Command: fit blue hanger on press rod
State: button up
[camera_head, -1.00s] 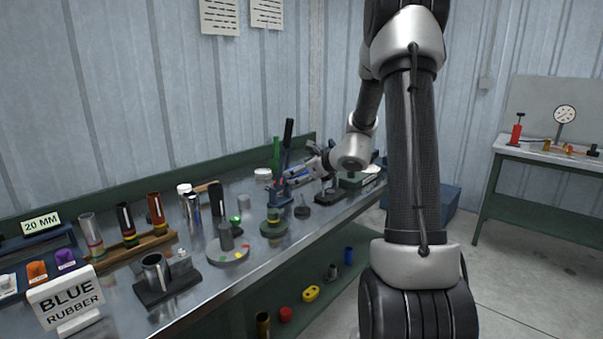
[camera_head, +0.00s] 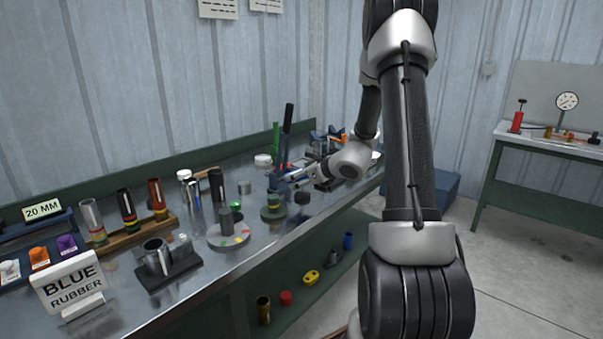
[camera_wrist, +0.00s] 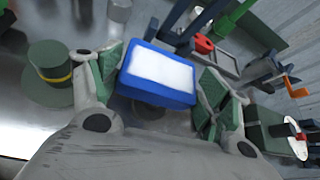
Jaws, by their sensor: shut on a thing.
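In the wrist view my gripper (camera_wrist: 160,82) has its green-padded fingers on either side of a blue block with a white face (camera_wrist: 158,74), which I take to be the blue hanger, and is shut on it. In the head view my gripper (camera_head: 302,177) is small, over the far part of the bench, and the hanger cannot be made out clearly. Close to it stands a blue press (camera_head: 277,181) with a black lever and a green lever. In the wrist view its blue frame and a red part (camera_wrist: 204,44) lie beyond the hanger. I cannot single out the press rod.
A blue and orange clamp (camera_head: 330,138) stands at the far end.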

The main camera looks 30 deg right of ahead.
jog(key=shift+f, duration=0.4)
jog(key=shift+f, duration=0.5)
dwell(0.4)
jog(key=o, duration=1.1)
jog(key=shift+s, duration=0.1)
